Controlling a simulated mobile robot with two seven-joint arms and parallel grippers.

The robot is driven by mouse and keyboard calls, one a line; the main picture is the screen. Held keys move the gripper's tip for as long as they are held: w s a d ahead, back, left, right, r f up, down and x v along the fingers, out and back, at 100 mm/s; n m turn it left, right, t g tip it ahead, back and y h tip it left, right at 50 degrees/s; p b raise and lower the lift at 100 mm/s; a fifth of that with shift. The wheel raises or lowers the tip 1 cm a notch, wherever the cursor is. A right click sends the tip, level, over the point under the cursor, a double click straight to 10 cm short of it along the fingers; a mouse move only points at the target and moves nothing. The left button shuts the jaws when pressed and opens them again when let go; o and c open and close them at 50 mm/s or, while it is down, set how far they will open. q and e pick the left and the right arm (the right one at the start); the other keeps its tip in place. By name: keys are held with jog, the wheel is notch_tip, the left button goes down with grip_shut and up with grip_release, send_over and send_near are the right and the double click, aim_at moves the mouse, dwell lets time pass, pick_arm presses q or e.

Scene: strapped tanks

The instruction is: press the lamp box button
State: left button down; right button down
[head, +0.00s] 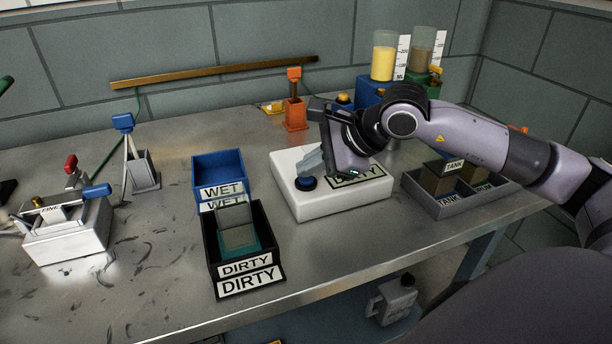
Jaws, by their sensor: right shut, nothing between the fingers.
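The lamp box (330,207) is a low white box on the metal bench, with a label on its top partly reading DIRTY. Its dark blue round button (306,184) sits near the left front part of the top. My right gripper (309,165) is over the box, its shut, empty fingers pointing down and left, close to the button and just behind it in the picture. I cannot tell whether the fingertips touch the button or the box top. The gripper body covers part of the box top and label. My left gripper is not in view.
Left of the box stand a blue WET bin (218,170) and a black DIRTY bin (242,265) holding a block. A grey divided TANK tray (450,207) is to the right, under my right arm. An orange-handled lever (294,100) stands behind. The bench's front right is clear.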

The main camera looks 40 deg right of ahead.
aim_at(311, 181)
dwell(0.3)
jog(key=shift+r+p, duration=0.5)
jog(key=shift+r, duration=0.35)
notch_tip(311, 181, up, 5)
jog(key=p, duration=0.3)
jog(key=shift+s, duration=0.1)
dwell(0.8)
